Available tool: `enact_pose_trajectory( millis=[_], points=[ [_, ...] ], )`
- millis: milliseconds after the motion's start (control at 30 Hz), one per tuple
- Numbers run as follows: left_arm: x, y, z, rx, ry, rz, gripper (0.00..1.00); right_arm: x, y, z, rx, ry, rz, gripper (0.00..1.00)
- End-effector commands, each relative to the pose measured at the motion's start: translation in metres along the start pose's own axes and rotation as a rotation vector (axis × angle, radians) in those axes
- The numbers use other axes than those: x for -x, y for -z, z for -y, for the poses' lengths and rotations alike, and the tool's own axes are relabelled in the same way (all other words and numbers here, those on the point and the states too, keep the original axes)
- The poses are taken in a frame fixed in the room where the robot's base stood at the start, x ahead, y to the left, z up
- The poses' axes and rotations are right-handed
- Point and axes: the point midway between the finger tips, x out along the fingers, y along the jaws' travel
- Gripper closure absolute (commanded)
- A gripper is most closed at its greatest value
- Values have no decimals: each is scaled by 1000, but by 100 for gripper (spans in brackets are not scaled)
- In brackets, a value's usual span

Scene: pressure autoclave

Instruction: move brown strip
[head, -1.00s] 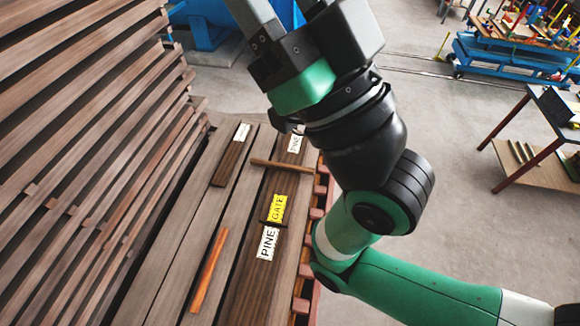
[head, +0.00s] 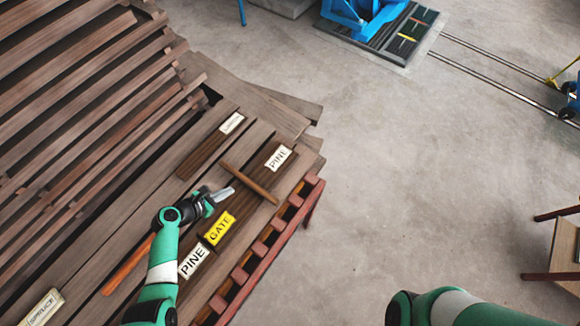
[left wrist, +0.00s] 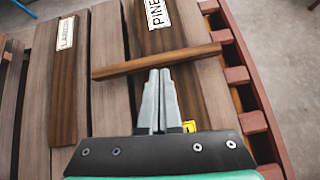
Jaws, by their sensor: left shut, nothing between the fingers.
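A thin brown strip (head: 248,183) lies slanted across the dark boards between the yellow GATE label and the far PINE label. In the left wrist view the brown strip (left wrist: 155,60) runs crosswise just beyond the fingertips. My left gripper (head: 228,191) is over the boards beside the strip's near side, its fingers shut and empty. In the left wrist view the left gripper (left wrist: 158,72) has its tips close to the strip's middle; I cannot tell whether they touch it. My right arm shows at the bottom right, but its gripper is out of view.
A yellow GATE label (head: 220,228) and white PINE labels (head: 193,261) mark the boards. An orange-brown strip (head: 128,262) lies left of my left arm. Stacked planks (head: 75,110) fill the left. A red slatted edge (head: 262,248) borders the boards; open floor lies right.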

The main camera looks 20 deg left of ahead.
Motion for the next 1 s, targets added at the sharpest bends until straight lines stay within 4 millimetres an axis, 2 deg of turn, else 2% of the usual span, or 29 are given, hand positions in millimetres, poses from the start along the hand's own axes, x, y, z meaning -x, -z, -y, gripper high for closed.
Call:
enact_pose_trajectory(
  millis=[33,133,267,433,567,867,1000],
  points=[
    [8,28,5,60,-4,-32,100,-3,3,0,-1,1,-1,50],
    [18,52,4,117,-27,-52,100,-4,4,1,-1,1,-1,50],
    [22,56,-2,130,-42,-53,100,-4,4,1,-1,1,-1,50],
    [13,59,-2,124,-41,-52,100,5,-4,0,-1,1,-1,50],
    [-6,62,-3,120,-41,-51,100,22,-20,0,-1,1,-1,50],
    [-62,67,-5,119,-41,-50,100,70,-64,1,-1,1,0,50],
    [-87,62,-6,120,-39,-51,100,78,-71,1,-1,1,0,50]
  ],
)
